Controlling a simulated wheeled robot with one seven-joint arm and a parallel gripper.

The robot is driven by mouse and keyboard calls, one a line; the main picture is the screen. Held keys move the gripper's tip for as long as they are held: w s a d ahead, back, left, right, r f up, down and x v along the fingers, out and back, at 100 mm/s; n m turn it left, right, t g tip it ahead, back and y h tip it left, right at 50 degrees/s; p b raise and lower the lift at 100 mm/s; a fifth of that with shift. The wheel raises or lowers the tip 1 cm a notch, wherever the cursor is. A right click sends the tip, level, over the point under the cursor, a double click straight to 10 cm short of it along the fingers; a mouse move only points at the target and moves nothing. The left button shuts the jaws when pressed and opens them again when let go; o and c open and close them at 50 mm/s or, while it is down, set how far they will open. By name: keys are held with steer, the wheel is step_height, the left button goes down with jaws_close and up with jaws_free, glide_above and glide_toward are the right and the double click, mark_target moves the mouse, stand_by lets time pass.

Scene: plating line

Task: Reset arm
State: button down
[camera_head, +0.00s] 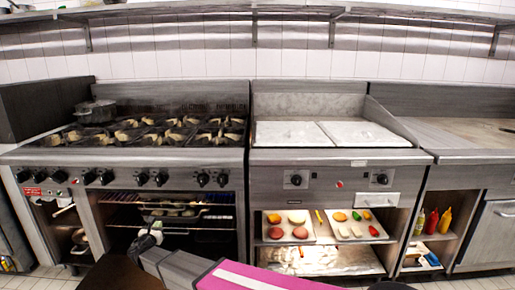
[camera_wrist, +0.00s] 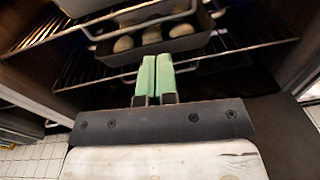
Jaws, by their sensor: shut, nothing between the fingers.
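My gripper (camera_wrist: 156,62) shows in the wrist view with its two green fingers pressed together and nothing between them. It points at the open oven under the stove. In the head view my pink and grey arm reaches in from the bottom, with its end low in front of the oven's opening. A dark pan (camera_wrist: 175,37) with several round pale rolls sits on a wire rack (camera_wrist: 85,75) just beyond the fingertips in the wrist view. The fingers appear apart from the pan, though the exact gap is hard to tell.
The stove (camera_head: 125,138) carries several burners and a dark pot (camera_head: 96,112) at its back left. A flat griddle (camera_head: 290,133) stands to its right. Below it, a shelf holds a tray of buns and patties (camera_head: 302,229) and a tray of vegetables (camera_head: 341,235). Sauce bottles (camera_head: 432,221) stand at the right.

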steer(key=w+d+f+m+g+h, duration=0.2)
steer(key=d+m+g, duration=0.5)
steer(key=d, duration=1.3)
steer(key=w+d+f+m+g+h, duration=0.1)
steer(key=d+m+g+h, duration=0.25)
steer(key=d+m, duration=1.15)
steer(key=s+d+m+g+y, duration=0.3)
steer(key=s+d+m, duration=0.3)
steer(key=d, duration=0.8)
steer(key=s+d+m+g+y, duration=0.3)
steer(key=s+d+m, duration=0.3)
steer(key=s+d, duration=0.4)
steer(key=d+r+g, duration=0.1)
steer(key=d, duration=0.4)
steer(key=shift+m, duration=0.4)
steer(key=shift+y, duration=0.25)
steer(key=shift+s+d, duration=0.1)
steer(key=shift+s, duration=0.05)
